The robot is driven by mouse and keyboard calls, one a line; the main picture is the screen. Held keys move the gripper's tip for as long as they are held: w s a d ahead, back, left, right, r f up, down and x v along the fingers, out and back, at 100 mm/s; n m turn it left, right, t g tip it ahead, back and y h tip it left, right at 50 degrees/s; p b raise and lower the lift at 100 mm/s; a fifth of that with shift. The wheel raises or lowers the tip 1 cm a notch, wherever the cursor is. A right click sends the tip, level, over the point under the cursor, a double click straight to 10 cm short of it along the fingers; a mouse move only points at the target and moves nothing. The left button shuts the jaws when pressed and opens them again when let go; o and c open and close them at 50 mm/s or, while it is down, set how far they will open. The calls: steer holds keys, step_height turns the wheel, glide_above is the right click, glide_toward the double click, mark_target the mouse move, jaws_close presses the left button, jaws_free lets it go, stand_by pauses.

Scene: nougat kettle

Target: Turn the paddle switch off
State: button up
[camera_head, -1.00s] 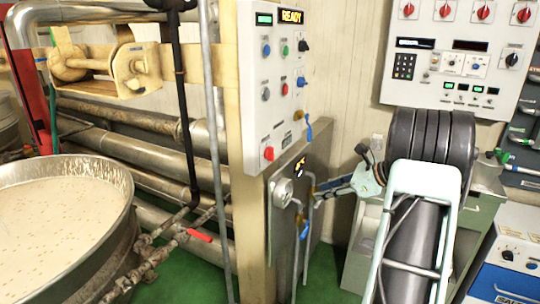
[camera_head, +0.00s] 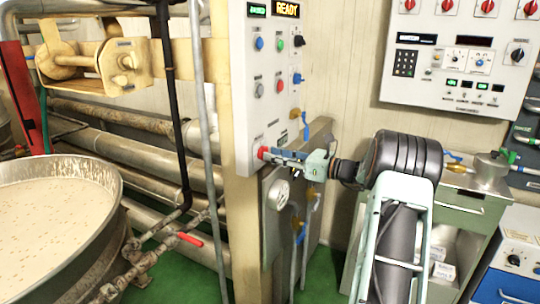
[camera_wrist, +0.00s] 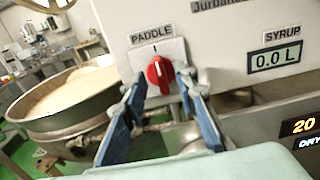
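The paddle switch is a red rotary knob (camera_wrist: 160,73) under a "PADDLE" label in the wrist view. A white line on the knob points nearly straight up, tilted slightly. In the head view it is the red knob (camera_head: 263,152) at the bottom of the white control panel (camera_head: 257,95). My gripper (camera_wrist: 162,84) is open in the wrist view, its blue fingers on either side of the knob, with gaps visible. In the head view my gripper (camera_head: 276,156) is level with the knob, just right of it, and partly hides it. I cannot tell whether a fingertip touches the panel.
A "SYRUP" display (camera_wrist: 274,61) reads 0.0 L right of the switch. A blue-handled valve (camera_head: 306,125) and a round fitting (camera_head: 279,194) sit close to the gripper. A large kettle (camera_head: 110,232) of pale mixture stands left. Other buttons (camera_head: 280,45) are higher on the panel.

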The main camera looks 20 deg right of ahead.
steer(key=shift+x, duration=1.1)
jaws_close()
